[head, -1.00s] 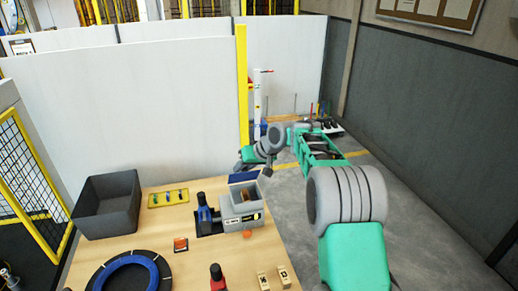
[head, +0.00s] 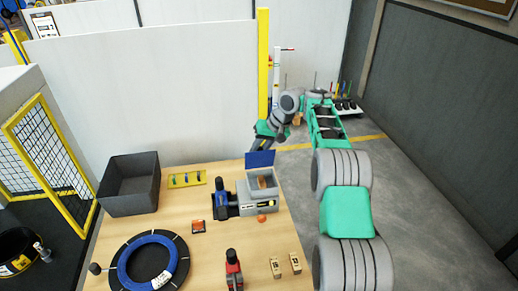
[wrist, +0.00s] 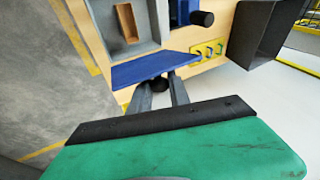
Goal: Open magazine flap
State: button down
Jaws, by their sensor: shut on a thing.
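The magazine is a grey box (head: 250,200) on the wooden table, with its top open and a brown-orange block (head: 262,182) inside. Its blue flap (head: 260,159) stands raised at the box's far edge; in the wrist view the flap (wrist: 155,67) lies just beyond my fingers. The exact contact is partly hidden under the flap. In the head view my green gripper body is behind the flap, and its fingertips are hard to make out.
A blue-and-black tool (head: 222,198) stands left of the magazine. A dark bin (head: 130,185), a yellow tray (head: 187,179), a blue ring (head: 148,262) and a red-topped bottle (head: 233,268) are also on the table. A white partition stands behind; open floor lies right.

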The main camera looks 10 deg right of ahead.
aim_at(265, 160)
jog(key=shift+a+f, duration=0.1)
jog(key=c, duration=1.3)
grip_release()
jog(key=shift+o, duration=0.2)
jog(key=v, duration=0.5)
jog(key=s+d+b, duration=0.2)
jog(key=s+d, duration=0.4)
jog(key=d, duration=0.4)
jog(key=shift+d, duration=0.35)
